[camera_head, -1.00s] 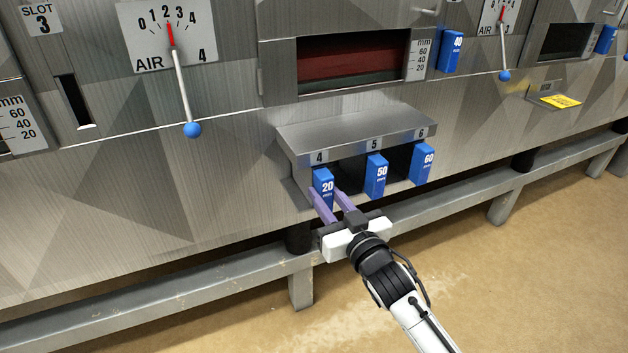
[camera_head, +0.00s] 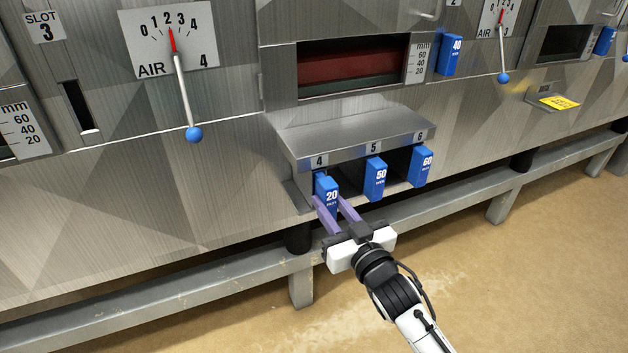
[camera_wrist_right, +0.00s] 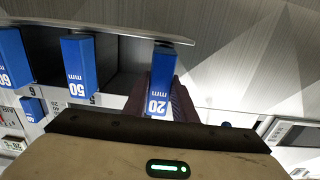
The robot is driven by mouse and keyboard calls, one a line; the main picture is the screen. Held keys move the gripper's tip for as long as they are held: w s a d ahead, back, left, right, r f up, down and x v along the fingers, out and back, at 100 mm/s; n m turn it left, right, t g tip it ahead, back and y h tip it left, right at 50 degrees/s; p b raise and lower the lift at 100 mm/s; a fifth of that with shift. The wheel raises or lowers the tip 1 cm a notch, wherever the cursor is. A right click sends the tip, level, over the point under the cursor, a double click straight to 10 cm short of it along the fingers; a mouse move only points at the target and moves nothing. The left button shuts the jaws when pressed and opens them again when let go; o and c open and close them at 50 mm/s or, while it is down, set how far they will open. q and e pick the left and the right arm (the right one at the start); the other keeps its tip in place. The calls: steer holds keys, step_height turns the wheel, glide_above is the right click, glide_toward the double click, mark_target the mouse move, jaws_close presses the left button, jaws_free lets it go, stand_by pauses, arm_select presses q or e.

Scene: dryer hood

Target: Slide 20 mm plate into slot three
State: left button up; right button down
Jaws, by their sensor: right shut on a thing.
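The blue 20 mm plate (camera_head: 329,193) is at bay 4 of the metal rack and sticks out from it further than the plates beside it. It also shows in the right wrist view (camera_wrist_right: 159,85). My right gripper (camera_head: 332,204) is shut on the 20 mm plate, with its purple fingers on either side of the block. The slot labelled SLOT 3 (camera_head: 47,27) has a dark, narrow upright opening (camera_head: 79,106) below its label, at the left of the head view. My left gripper is not in view.
The rack (camera_head: 345,142) also holds a blue 50 mm plate (camera_head: 376,179) at bay 5 and a 60 mm plate (camera_head: 423,166) at bay 6. An air lever with a blue knob (camera_head: 194,135) hangs between slot and rack. A grey rail (camera_head: 190,286) runs below.

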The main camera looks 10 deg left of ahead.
steer(key=shift+s+d+p, duration=0.35)
steer(key=shift+s+p, duration=0.05)
steer(key=shift+p+v, duration=0.9)
steer(key=shift+v, duration=0.25)
steer(key=shift+s+d+p, duration=0.35)
steer(key=shift+s+p, duration=0.1)
steer(key=shift+p+v, duration=0.55)
steer(key=shift+v, duration=0.25)
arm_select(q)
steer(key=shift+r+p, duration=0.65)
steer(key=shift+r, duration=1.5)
arm_select(e)
steer(key=shift+v, duration=1)
arm_select(q)
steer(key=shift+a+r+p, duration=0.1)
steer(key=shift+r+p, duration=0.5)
steer(key=shift+p, duration=0.05)
arm_select(e)
steer(key=shift+v, duration=1.1)
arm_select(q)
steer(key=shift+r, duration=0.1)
arm_select(e)
steer(key=shift+s+d+r, duration=0.1)
steer(key=shift+s+d, duration=0.05)
steer(key=shift+s, duration=0.15)
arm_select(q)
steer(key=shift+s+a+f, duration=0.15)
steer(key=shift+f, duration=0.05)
